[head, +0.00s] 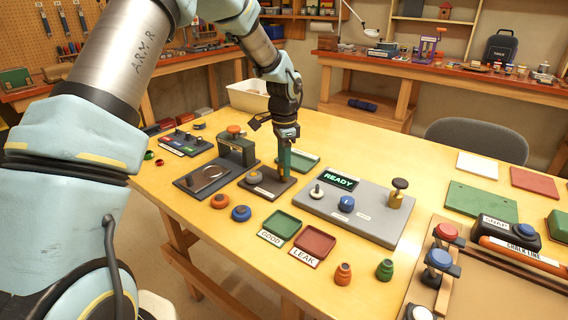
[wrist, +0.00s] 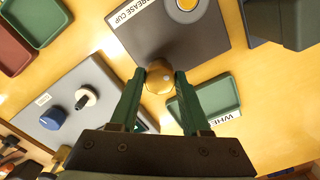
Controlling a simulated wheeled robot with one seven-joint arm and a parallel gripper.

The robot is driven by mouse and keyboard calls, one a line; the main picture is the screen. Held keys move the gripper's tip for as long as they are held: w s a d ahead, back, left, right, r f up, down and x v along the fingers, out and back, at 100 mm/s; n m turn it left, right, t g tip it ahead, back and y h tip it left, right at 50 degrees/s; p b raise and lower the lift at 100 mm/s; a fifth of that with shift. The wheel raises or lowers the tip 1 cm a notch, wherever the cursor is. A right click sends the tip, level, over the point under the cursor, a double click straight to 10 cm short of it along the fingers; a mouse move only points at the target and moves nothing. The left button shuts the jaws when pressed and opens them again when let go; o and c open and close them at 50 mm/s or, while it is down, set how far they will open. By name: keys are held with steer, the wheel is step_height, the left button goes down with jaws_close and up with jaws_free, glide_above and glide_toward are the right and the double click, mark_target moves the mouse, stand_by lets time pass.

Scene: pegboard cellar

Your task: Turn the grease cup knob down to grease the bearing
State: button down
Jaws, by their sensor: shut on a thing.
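The grease cup station is a dark plate (head: 268,192); its plate also shows in the wrist view (wrist: 200,40) with a partly cut-off "GREASE CUP" label. A yellow round part (head: 254,177) sits on it and shows at the top edge of the wrist view (wrist: 187,4). My gripper (head: 284,176) points down at the plate's right part. In the wrist view my gripper (wrist: 160,75) has its two green fingers on either side of a domed brass knob (wrist: 159,79), shut on it. The fingers hide this knob in the head view. How far it is turned cannot be told.
A grey panel (head: 325,212) with a READY display stands to the right. A green tray (head: 304,161) lies just behind my gripper. Green (head: 282,226) and red (head: 316,239) trays marked GOOD and LEAK lie in front. A dark box-like fixture (head: 236,149) stands at left.

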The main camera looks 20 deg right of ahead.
steer(key=shift+c, duration=1.8)
jaws_free()
step_height(320, 180, up, 11)
steer(key=b, duration=0.2)
steer(key=shift+f, duration=0.1)
